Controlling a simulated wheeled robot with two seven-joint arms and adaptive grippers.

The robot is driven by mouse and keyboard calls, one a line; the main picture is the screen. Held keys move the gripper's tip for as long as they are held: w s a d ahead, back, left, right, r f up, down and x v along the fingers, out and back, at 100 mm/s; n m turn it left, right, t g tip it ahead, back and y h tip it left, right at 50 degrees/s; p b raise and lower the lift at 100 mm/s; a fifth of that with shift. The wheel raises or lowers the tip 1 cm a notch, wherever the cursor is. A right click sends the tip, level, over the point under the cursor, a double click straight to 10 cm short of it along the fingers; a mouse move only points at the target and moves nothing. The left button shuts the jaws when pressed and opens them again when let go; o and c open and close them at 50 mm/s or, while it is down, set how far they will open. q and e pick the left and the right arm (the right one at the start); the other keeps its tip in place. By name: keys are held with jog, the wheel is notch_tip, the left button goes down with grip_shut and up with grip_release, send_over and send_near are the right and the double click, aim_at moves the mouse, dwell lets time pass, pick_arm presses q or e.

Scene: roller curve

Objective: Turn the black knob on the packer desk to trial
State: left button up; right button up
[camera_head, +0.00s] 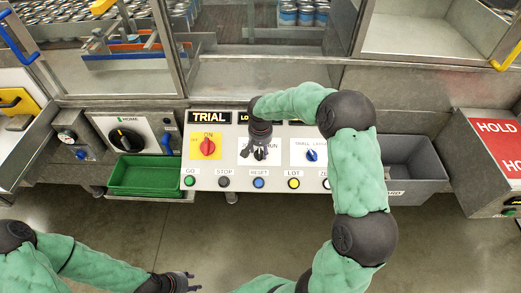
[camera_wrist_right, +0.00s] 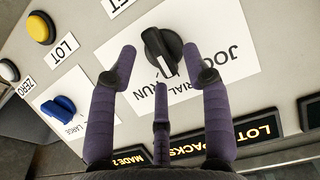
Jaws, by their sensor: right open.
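The black knob (camera_wrist_right: 161,50) sits on a white plate of the packer desk (camera_head: 205,181), with JOG, TRIAL and RUN labels partly covered. Its white pointer mark faces down in the wrist view, toward the TRIAL and RUN lettering; I cannot tell exactly which. My right gripper (camera_wrist_right: 163,60) is open, its purple fingertips on either side of the knob and apart from it. In the head view the right gripper (camera_head: 260,143) hides much of the knob. My left gripper (camera_head: 188,281) looks open and empty, low in the head view, away from the desk.
A red knob (camera_head: 207,147) and a blue knob (camera_head: 311,155) flank the black one. A row of buttons, including a blue RESET button (camera_head: 258,183), runs along the front edge. A green tray (camera_head: 146,175) is at left and a grey bin (camera_head: 412,163) at right.

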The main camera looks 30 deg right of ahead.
aim_at(260, 157)
notch_tip(260, 157, up, 11)
jog(key=s, duration=0.1)
jog(key=shift+s+a, duration=0.2)
jog(key=shift+a, duration=0.25)
